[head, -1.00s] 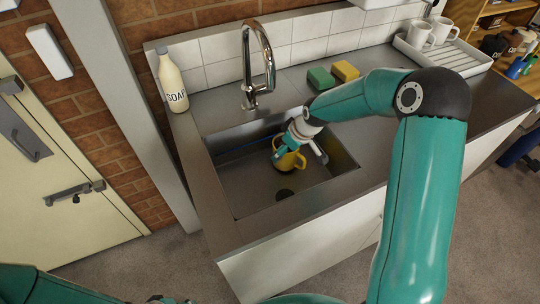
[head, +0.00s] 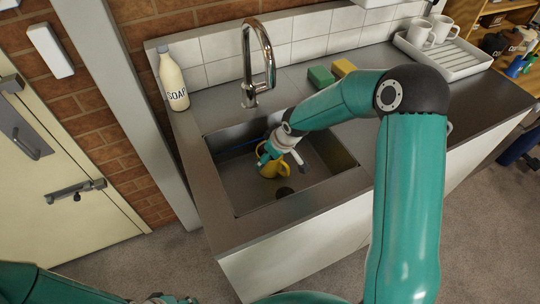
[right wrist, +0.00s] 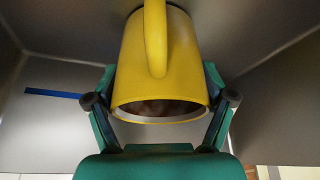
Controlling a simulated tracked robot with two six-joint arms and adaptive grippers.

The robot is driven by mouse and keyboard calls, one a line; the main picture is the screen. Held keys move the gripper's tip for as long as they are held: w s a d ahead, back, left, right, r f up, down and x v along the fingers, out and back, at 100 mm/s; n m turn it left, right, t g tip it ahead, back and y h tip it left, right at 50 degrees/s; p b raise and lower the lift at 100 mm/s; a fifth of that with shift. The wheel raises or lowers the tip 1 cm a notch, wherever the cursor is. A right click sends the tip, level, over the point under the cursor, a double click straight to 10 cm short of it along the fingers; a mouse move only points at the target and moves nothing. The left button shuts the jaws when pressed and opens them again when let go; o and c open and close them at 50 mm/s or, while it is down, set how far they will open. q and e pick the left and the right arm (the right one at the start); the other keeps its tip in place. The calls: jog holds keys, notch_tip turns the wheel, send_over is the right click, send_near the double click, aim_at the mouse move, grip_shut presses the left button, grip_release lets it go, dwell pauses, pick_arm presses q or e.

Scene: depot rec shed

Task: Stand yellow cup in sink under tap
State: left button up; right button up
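The yellow cup (head: 270,168) is inside the sink basin (head: 240,190), with its handle on the right in the head view. My right gripper (head: 281,161) reaches down into the basin with its fingers on either side of the cup. In the right wrist view the cup (right wrist: 158,65) fills the space between the fingers (right wrist: 160,98), its rim facing the camera and its handle uppermost. I cannot tell whether its base touches the sink floor. The tap (head: 260,60) arches over the basin's back edge. My left gripper (head: 163,299) barely shows at the bottom edge.
A soap bottle (head: 173,78) stands left of the tap. Green (head: 320,77) and yellow (head: 343,68) sponges lie behind the sink on the right. White mugs (head: 420,34) stand on a drainer tray (head: 458,62). The drain (head: 284,192) is near the basin's front.

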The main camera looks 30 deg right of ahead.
jog(key=shift+o, duration=1.2)
jog(key=shift+r, duration=0.15)
jog(key=v, duration=1.2)
jog(key=shift+d, duration=0.1)
